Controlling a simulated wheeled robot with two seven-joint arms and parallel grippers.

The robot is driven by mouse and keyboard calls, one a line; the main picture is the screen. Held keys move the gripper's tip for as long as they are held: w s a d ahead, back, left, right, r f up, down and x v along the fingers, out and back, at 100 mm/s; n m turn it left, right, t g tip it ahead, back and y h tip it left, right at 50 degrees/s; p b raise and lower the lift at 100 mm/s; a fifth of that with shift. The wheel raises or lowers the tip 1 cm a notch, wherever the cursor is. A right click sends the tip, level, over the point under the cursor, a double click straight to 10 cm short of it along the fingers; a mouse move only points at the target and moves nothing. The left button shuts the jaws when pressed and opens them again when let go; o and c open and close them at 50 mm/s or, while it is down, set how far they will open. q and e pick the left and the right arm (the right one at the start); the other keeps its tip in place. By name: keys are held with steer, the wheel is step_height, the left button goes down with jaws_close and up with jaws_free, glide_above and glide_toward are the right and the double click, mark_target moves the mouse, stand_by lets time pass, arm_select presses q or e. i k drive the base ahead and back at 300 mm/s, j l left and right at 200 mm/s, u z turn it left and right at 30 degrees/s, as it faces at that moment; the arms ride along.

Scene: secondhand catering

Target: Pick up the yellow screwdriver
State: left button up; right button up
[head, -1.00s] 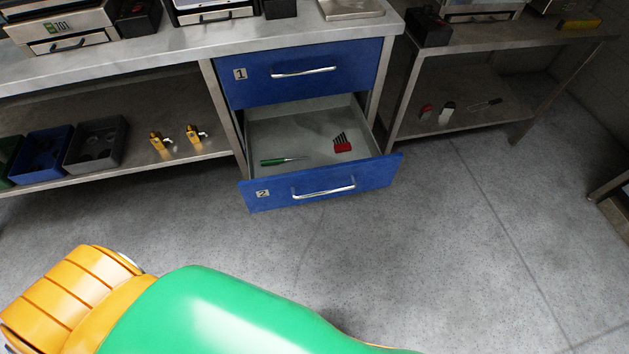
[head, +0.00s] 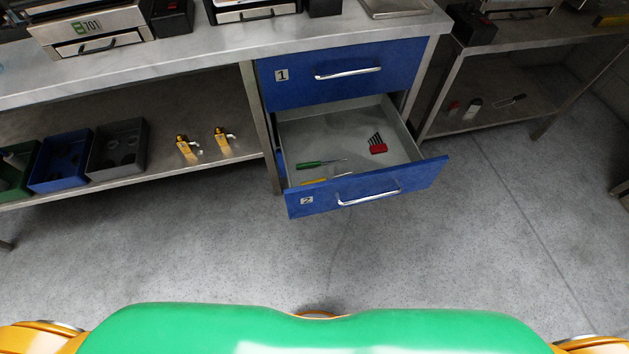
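A slim yellow thing, which looks like the yellow screwdriver (head: 314,181), lies in the open lower drawer numbered 2 (head: 368,190), close behind its blue front panel. The panel hides part of it, and a thin light shaft seems to run to its right. A green-handled screwdriver (head: 309,165) lies just behind it in the same drawer. Neither of my grippers is in view.
A red hex key set (head: 378,147) lies farther back in the drawer. Drawer 1 (head: 340,75) above is shut. Yellow valve-like fittings (head: 187,147) and bins (head: 116,150) stand on the left lower shelf. The floor (head: 400,260) before the drawer is clear.

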mark_target(324, 178)
steer(key=u, duration=1.8)
steer(key=z, duration=1.8)
steer(key=i+l, duration=0.25)
steer(key=l, duration=0.2)
